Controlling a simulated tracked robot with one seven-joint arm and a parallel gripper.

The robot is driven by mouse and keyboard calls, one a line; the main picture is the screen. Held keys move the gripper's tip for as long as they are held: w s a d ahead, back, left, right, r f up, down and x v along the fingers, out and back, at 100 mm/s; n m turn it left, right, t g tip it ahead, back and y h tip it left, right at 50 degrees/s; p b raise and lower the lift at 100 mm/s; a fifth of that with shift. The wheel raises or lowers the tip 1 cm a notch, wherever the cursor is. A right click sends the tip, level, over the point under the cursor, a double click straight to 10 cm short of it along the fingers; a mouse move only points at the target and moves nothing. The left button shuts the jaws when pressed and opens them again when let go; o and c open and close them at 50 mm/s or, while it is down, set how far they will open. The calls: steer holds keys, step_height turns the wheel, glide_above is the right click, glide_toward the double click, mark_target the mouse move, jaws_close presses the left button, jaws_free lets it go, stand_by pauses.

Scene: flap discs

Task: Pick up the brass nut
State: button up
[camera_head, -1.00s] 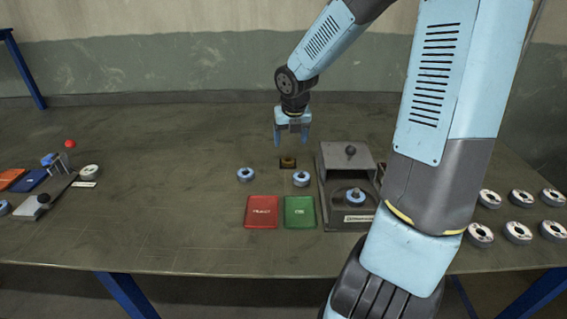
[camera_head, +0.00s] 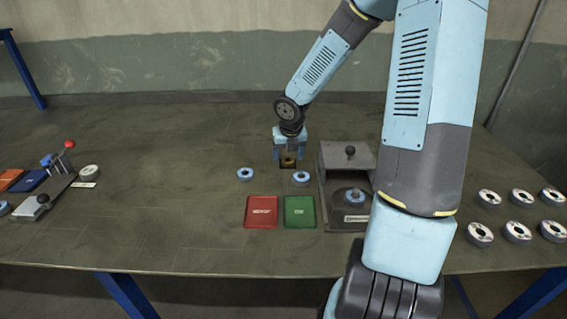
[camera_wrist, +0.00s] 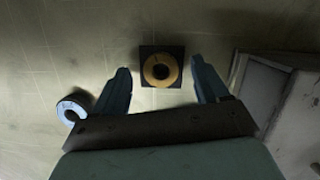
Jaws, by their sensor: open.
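The brass nut (camera_head: 288,161) is a round golden ring on a small dark square pad near the middle of the bench. In the wrist view the brass nut (camera_wrist: 161,70) lies flat on its dark pad (camera_wrist: 146,52), ahead of and between the fingers. My gripper (camera_head: 289,155) is open and empty, pointing down just above the nut. Its two blue fingers also show in the wrist view (camera_wrist: 163,82), one on either side of the nut's line and apart from it.
Blue-rimmed discs lie left (camera_head: 245,174) and right (camera_head: 301,178) in front of the pad. A red tray (camera_head: 261,223) and a green tray (camera_head: 300,223) stand nearer. A grey fixture (camera_head: 330,200) stands close on the right. Several discs lie far right. The left-middle bench is clear.

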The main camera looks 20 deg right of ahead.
steer(key=shift+w+f, duration=0.15)
steer(key=shift+f, duration=0.4)
steer(key=c, duration=1.2)
